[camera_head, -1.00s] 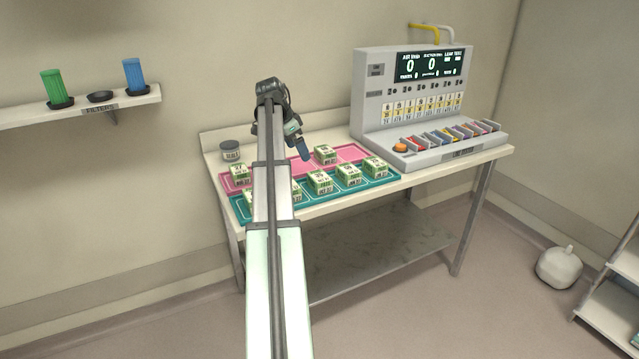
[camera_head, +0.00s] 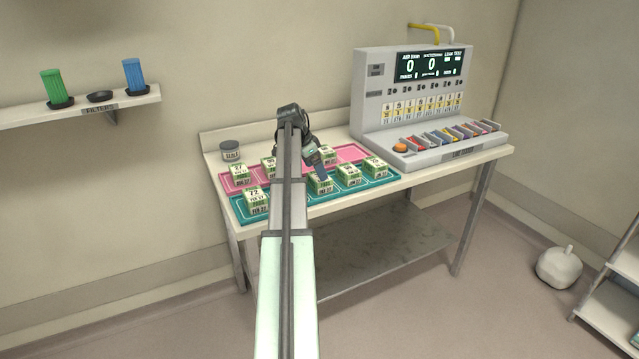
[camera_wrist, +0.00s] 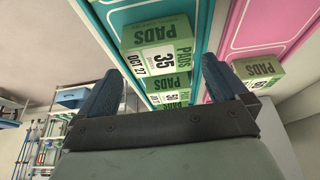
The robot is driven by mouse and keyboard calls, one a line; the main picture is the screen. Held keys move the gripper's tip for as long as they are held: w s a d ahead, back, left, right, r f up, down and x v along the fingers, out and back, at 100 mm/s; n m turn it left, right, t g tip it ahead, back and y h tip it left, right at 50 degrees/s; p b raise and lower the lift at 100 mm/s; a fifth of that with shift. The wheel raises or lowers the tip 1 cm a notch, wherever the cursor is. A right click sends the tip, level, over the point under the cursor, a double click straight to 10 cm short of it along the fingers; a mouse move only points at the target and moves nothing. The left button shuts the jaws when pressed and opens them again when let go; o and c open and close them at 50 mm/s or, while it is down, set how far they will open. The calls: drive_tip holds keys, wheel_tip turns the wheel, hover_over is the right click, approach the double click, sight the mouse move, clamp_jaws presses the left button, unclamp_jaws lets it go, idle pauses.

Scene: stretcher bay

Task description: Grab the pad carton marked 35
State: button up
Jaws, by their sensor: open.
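The pad carton marked 35 (camera_wrist: 158,40) is green and white, with "PADS" on top and "OCT 27" on its label. In the wrist view it stands on the teal tray (camera_wrist: 208,28), between and ahead of my open fingers (camera_wrist: 158,75). Nothing is held. In the head view my gripper (camera_head: 319,171) is above the teal tray (camera_head: 300,203), over a carton (camera_head: 319,188) that appears to be the same one. Its number is too small to read there, and my gripper partly covers it.
Two more cartons (camera_wrist: 168,82) line up close behind it on the teal tray. Another carton (camera_wrist: 258,70) stands on the pink tray (camera_head: 225,185). Carton 72 (camera_head: 255,200) is at the teal tray's left. A grey console (camera_head: 415,95) and a grey jar (camera_head: 230,151) are on the table.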

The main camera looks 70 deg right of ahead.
drive_tip(key=x, duration=0.5)
drive_tip(key=shift+r, duration=0.1)
drive_tip(key=c, duration=0.8)
